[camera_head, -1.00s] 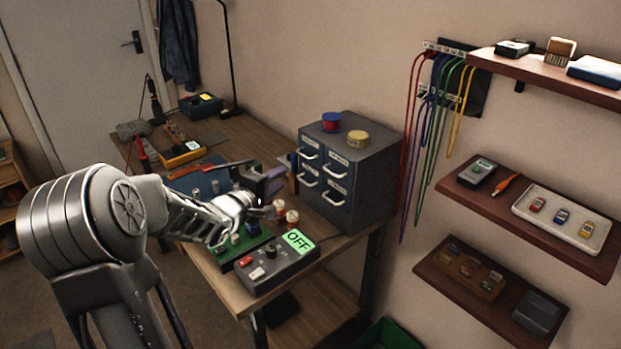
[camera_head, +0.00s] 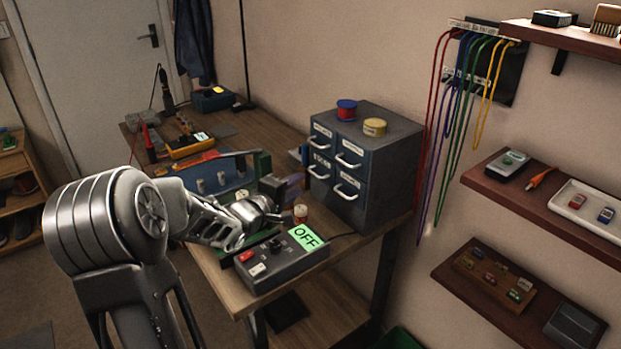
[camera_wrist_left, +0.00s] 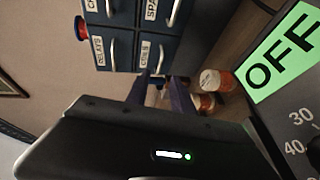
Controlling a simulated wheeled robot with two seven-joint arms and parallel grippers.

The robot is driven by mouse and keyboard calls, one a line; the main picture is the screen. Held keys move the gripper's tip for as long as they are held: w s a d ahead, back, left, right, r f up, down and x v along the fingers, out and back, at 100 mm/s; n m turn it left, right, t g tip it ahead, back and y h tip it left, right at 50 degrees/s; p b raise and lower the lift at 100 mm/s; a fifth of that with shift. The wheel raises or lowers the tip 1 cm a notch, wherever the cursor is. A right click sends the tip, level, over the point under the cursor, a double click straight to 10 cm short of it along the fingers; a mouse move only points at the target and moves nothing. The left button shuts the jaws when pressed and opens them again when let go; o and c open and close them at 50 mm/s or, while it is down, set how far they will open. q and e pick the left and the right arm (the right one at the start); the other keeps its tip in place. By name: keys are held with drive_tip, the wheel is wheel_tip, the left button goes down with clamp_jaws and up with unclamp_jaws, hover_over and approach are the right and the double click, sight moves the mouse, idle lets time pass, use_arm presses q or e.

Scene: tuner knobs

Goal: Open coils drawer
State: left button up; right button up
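The blue-grey drawer cabinet (camera_head: 385,170) stands on the bench with four labelled drawers, all shut. The coils drawer (camera_head: 319,171) is its lower left one, with a pale bar handle; its label also reads COILS in the left wrist view (camera_wrist_left: 144,54). My left gripper (camera_head: 295,184) points at the cabinet from the left, a short way before the coils drawer. In the left wrist view its two dark purple fingers (camera_wrist_left: 158,80) are apart with nothing seen between them, and the coils handle lies just beyond their tips. My right gripper is not in view.
A grey control box (camera_head: 285,262) with a green OFF sign sits below my left gripper. An orange bottle (camera_head: 300,212) stands close by; the left wrist view shows two.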

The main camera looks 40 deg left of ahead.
use_arm(q)
drive_tip(key=x, duration=0.7)
drive_tip(key=shift+w, duration=0.35)
drive_tip(key=shift+f, duration=0.1)
clamp_jaws()
idle(1.0)
